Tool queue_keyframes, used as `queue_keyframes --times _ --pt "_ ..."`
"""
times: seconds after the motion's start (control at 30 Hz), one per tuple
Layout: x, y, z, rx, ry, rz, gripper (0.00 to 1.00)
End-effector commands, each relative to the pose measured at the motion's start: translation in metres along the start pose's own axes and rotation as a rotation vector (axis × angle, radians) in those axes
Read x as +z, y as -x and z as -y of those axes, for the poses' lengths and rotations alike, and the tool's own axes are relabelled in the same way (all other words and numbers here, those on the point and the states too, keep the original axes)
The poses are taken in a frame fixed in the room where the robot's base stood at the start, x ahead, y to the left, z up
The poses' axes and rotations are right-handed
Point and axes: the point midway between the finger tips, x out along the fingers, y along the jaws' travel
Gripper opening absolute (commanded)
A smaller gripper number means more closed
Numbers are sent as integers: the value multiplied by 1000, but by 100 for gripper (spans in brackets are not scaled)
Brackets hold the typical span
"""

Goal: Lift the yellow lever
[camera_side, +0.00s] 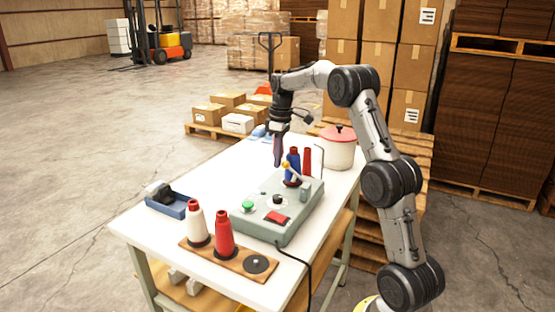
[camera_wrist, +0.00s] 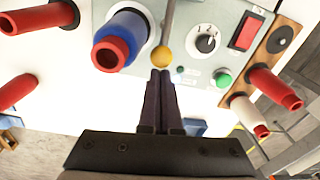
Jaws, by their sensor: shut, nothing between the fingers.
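The yellow lever is a grey rod with a round yellow knob (camera_wrist: 162,56). It stands on a grey-green control box (camera_side: 262,218), and the knob also shows in the side view (camera_side: 285,165). My gripper (camera_side: 278,164) points down beside the knob with its dark fingers together and empty. In the wrist view its fingertips (camera_wrist: 161,74) lie just short of the knob. I cannot tell whether they touch it. A blue spool with a red end (camera_wrist: 122,40) stands close to the lever.
The box has a green button (camera_side: 247,206), a black dial (camera_wrist: 206,43) and a red switch (camera_side: 277,217). A wooden board (camera_side: 226,260) holds white and red cones in front. A blue dispenser (camera_side: 170,203) sits at left. A red-lidded pot (camera_side: 338,150) stands behind. The white tabletop is clear at back left.

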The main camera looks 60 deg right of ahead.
Motion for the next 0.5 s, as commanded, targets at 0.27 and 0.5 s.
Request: queue_keyframes --times 0.27,0.5 --pt "4 5 1 6 2 -49 0" --pt "7 9 1 13 4 -88 0"
